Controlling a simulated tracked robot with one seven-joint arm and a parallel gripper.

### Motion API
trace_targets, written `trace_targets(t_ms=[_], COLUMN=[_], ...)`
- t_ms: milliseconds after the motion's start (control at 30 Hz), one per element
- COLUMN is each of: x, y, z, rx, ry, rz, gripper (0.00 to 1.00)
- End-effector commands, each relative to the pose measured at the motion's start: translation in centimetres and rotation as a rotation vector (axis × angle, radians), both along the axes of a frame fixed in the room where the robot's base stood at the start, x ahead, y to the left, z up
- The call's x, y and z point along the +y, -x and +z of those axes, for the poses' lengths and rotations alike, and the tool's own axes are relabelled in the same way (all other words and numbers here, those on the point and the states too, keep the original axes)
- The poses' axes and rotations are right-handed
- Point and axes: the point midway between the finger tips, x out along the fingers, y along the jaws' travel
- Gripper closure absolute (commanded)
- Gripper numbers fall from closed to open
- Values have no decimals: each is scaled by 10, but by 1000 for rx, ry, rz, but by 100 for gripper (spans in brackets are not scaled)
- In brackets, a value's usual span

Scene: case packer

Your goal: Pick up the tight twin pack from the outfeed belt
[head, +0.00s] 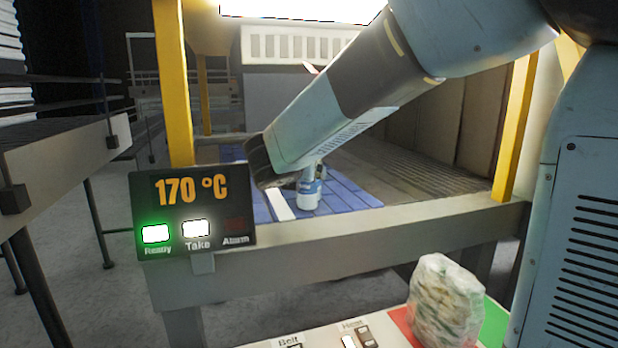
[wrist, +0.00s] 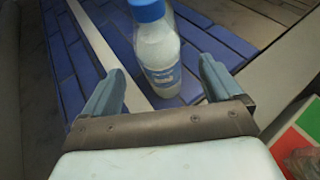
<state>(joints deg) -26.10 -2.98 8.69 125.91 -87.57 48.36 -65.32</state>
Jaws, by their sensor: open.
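A bottle-shaped pack (wrist: 161,67) with a white body, blue label and blue cap stands upright on the blue outfeed belt (wrist: 66,48). In the wrist view it is between the two fingers of my open gripper (wrist: 160,75), its cap toward the top edge. I see only one bottle, and cannot tell whether a second is behind it. In the head view the pack (head: 309,196) stands on the belt (head: 347,195), just beyond the end of my arm, which hides its top and most of my gripper.
A display (head: 193,209) reads 170 °C, with Ready and Take lit and Alarm dark. A crinkled film-wrapped pack (head: 445,304) stands on a red and green panel in front. Yellow posts (head: 174,80) and a grey front rail (head: 350,240) frame the belt.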

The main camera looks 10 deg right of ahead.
Motion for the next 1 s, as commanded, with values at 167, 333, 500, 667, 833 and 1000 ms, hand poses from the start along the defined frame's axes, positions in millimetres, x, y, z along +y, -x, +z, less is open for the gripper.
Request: trace_targets(t_ms=[167,333,500,667,833,1000], x=[-6,-8,-12,-18,-23,-23], y=[-20,-26,-37,-55,-69,-70], z=[-9,-12,-17,-27,-32,-32], rx=[1,0,0,2,0,-1], ry=[-1,-2,-1,-2,-3,-3], rz=[1,1,0,0,1,2], gripper=[7,7,7,7,7,7])
